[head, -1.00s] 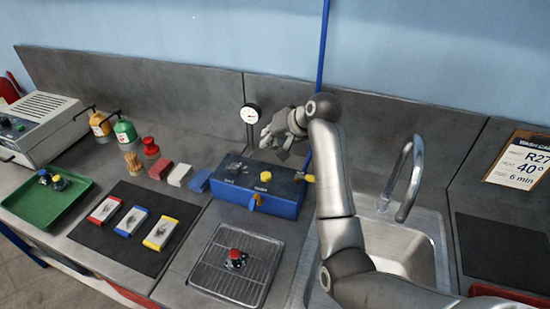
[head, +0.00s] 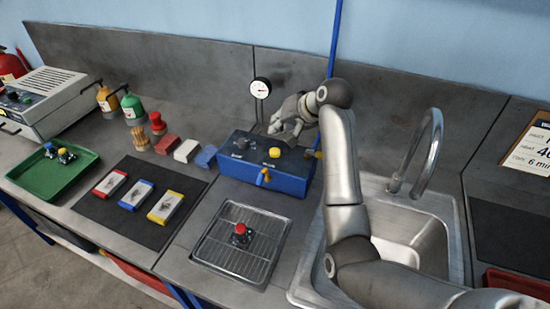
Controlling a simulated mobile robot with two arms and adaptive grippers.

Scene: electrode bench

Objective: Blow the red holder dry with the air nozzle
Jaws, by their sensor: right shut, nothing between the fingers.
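The red holder (head: 240,230), a small dark piece with a red top, stands on a wire rack in a metal tray (head: 262,278). The blue air box (head: 240,180) stands behind the tray, with a yellow knob on top and an orange-yellow nozzle (head: 263,177) on its front. My right gripper (head: 276,130) is shut and empty, just above the back of the box's top, behind the yellow knob (head: 274,152). I cannot tell whether it touches the box. My left gripper is not in view.
A steel sink with a curved tap (head: 429,150) is on the right, beside my right arm. A dark mat (head: 130,228) with three coloured cases lies left of the tray. A green tray (head: 50,190) holds blue and yellow holders. A gauge (head: 260,88) stands behind the box.

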